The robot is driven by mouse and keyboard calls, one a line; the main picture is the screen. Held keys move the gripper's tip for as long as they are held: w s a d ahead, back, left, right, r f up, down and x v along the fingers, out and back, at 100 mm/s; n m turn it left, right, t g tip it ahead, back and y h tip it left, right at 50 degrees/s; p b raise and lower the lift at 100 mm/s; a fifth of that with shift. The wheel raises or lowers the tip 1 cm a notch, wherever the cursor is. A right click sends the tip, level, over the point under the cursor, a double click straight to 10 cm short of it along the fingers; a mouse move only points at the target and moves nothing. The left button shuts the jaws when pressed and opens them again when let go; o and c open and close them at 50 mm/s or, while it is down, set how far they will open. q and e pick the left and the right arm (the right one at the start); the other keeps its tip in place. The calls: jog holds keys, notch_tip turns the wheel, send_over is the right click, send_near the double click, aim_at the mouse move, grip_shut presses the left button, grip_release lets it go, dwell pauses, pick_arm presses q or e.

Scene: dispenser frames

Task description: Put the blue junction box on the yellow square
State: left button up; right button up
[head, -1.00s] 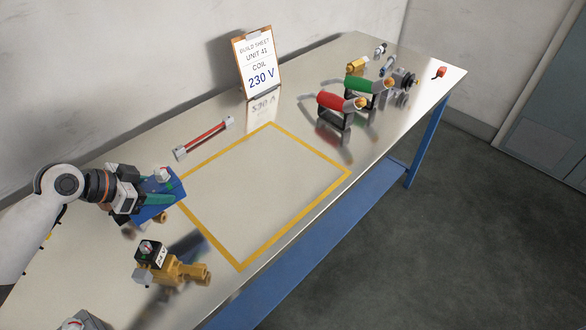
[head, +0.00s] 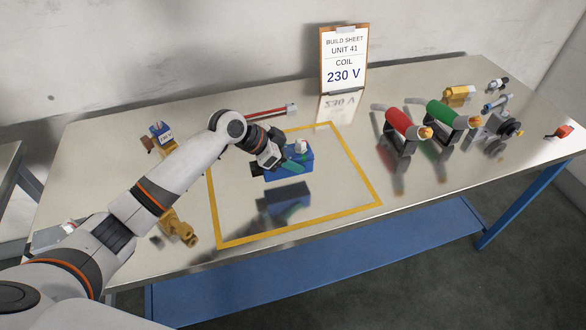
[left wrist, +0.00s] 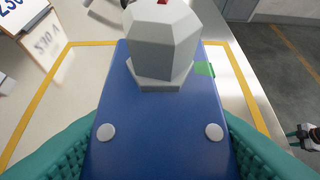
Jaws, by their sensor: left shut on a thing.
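The blue junction box (head: 288,164) has a pale fitting on top. My left gripper (head: 290,166) is shut on it, its green fingers along the box's sides. In the head view the box is above the inside of the yellow square (head: 230,243), with its reflection below it, apart from the table. In the left wrist view the box (left wrist: 160,130) fills the middle between the green fingers, and the yellow outline (left wrist: 40,102) shows around it.
Brass valves with coils (head: 178,228) stand left of the square, partly behind my arm. A red-banded tube (head: 268,112) lies behind it. The build sheet stand (head: 343,60) is at the back.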

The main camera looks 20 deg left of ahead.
pick_arm(q)
jog(key=shift+f, duration=0.35)
notch_tip(320, 180, down, 4)
jog(key=shift+d+r, duration=0.15)
jog(key=shift+w, duration=0.1)
pick_arm(e)
jog(key=shift+d+r, duration=0.25)
jog(key=shift+d, duration=0.3)
pick_arm(q)
jog(key=shift+f, duration=0.25)
jog(key=o, duration=1.1)
pick_arm(e)
jog(key=shift+f, duration=0.1)
